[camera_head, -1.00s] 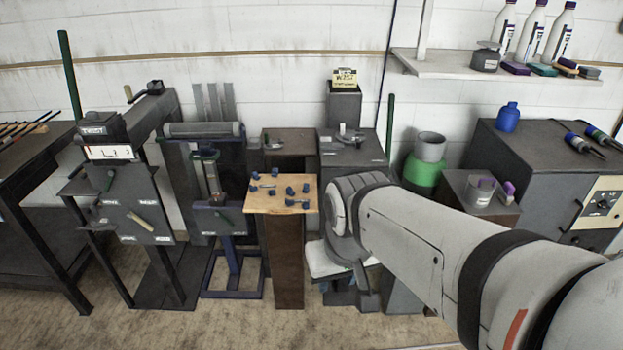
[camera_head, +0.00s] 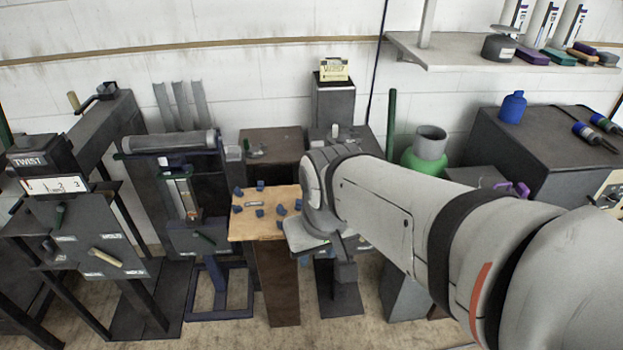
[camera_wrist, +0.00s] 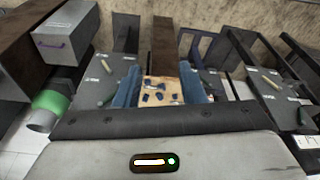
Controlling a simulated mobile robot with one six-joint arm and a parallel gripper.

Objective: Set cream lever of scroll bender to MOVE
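A cream lever (camera_head: 104,257) is on the dark front panel of the left machine (camera_head: 85,220), tilted down to the right. Small white labels sit around it, too small to read surely. A dark green lever (camera_head: 60,216) is above it. The machine's top sign looks like TWIST, so I cannot tell whether this is the scroll bender. A cream lever on a labelled panel also shows at right in the wrist view (camera_wrist: 270,83). My gripper (camera_wrist: 161,88) is open and empty, its blue fingers apart, with a wooden board visible between them. No lever is between the fingers.
The wooden board (camera_head: 262,228) with several blue pieces tops a brown pedestal. A blue-framed stand (camera_head: 205,236) is between it and the left machine. Some floor in front is bare.

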